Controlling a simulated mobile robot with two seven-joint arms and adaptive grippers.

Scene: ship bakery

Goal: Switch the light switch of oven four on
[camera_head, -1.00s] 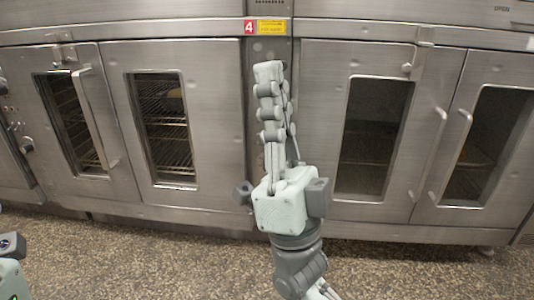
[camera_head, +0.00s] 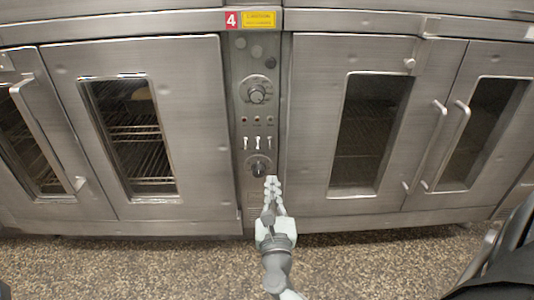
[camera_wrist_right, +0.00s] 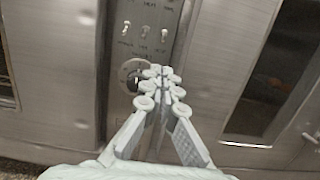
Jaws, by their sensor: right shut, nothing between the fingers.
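The control panel of oven four (camera_head: 241,92) is a narrow upright strip below a red "4" label (camera_head: 232,20). My left gripper is out of view.
Steel oven doors with windows flank the panel: the left door (camera_head: 190,90) shows racks, the right door (camera_head: 310,120) has a dark window. Door handles (camera_head: 456,140) stick out further right. The speckled floor (camera_head: 150,265) in front is clear.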

